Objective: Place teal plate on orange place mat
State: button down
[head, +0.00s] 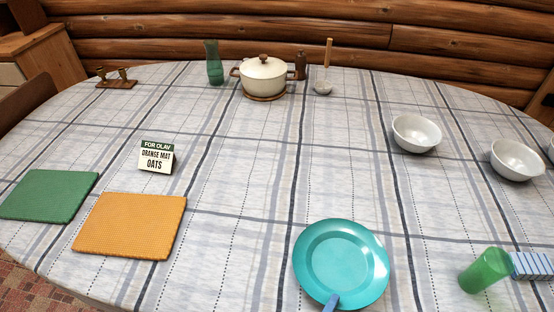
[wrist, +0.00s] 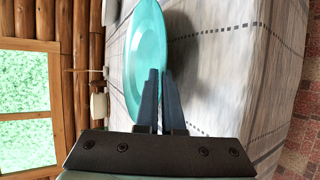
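The teal plate (head: 341,256) is at the front, right of centre, in the head view. It also shows in the wrist view (wrist: 146,50), its face seen at a slant, with a shadow on the cloth beside it. My gripper (wrist: 160,72) is shut on the plate's near rim, its two fingers close together. In the head view only a blue-grey fingertip (head: 331,302) shows over the rim. The orange place mat (head: 130,226) lies flat and bare at the front left, well left of the plate.
A green mat (head: 48,195) lies left of the orange one. A small sign (head: 156,157) stands behind it. White bowls (head: 416,133), a green cup (head: 485,270) and a striped blue item (head: 532,266) are right. A pot (head: 264,76) is at the back. Cloth between plate and mat is clear.

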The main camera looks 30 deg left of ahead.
aim_at(130, 220)
jog(key=i+l, duration=0.1)
jog(key=i, duration=0.55)
jog(key=u, duration=2.4)
jog(key=i+l, duration=0.05)
jog(key=l, duration=0.05)
